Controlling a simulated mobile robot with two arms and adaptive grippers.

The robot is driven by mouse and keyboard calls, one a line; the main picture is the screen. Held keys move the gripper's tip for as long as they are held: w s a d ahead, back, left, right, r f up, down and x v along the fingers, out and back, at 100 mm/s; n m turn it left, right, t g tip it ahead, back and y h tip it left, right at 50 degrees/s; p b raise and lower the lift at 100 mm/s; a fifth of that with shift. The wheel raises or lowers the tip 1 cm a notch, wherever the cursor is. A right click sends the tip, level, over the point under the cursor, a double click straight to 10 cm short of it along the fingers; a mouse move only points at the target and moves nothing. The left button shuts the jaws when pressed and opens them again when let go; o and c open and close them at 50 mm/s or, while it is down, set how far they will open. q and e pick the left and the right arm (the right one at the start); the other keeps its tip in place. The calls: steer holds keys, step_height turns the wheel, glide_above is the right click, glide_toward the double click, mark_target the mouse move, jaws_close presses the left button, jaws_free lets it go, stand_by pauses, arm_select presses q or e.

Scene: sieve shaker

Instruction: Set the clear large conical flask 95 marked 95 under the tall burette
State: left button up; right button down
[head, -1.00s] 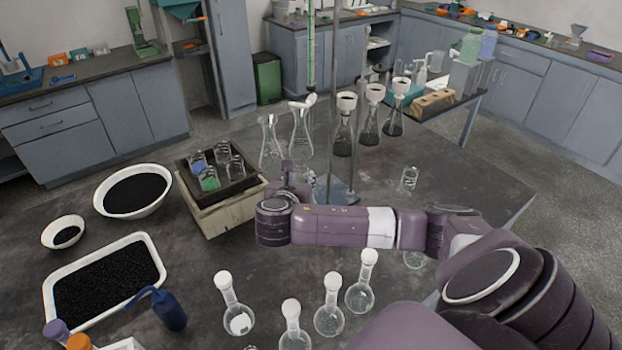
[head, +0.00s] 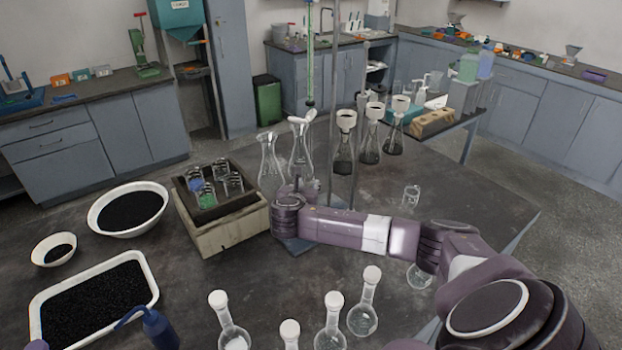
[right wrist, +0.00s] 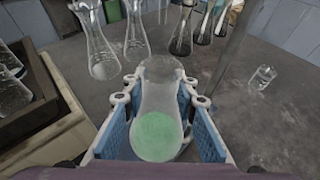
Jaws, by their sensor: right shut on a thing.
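My right gripper (head: 298,186) is shut on a clear conical flask (right wrist: 160,105), which stands between its blue pads in the right wrist view. A pale green patch shows at the flask's bottom; no number is readable. In the head view the gripper hides most of this flask. The tall burette (head: 310,55) is a green-marked vertical tube, its lower end above and behind the gripper. A blue base plate (head: 297,243) shows partly below my right arm. Whether the flask rests on the plate is hidden. My left gripper is not in view.
Two clear conical flasks (head: 270,165) (head: 299,140) stand just behind the gripper. A stand rod (head: 333,120) rises right of it. Dark-filled flasks with funnels (head: 345,150) stand beyond. A wooden box (head: 235,232) holding beakers is close left; round flasks (head: 363,319) stand in front.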

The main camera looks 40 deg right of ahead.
steer(key=p+x, duration=0.1)
steer(key=x, duration=0.7)
steer(key=shift+f+p, duration=0.25)
steer(key=shift+p, duration=0.1)
steer(key=shift+f, duration=0.1)
steer(key=c, duration=1.6)
jaws_free()
steer(key=v, duration=1.2)
steer(key=shift+r+b, duration=0.2)
steer(key=shift+b, duration=0.1)
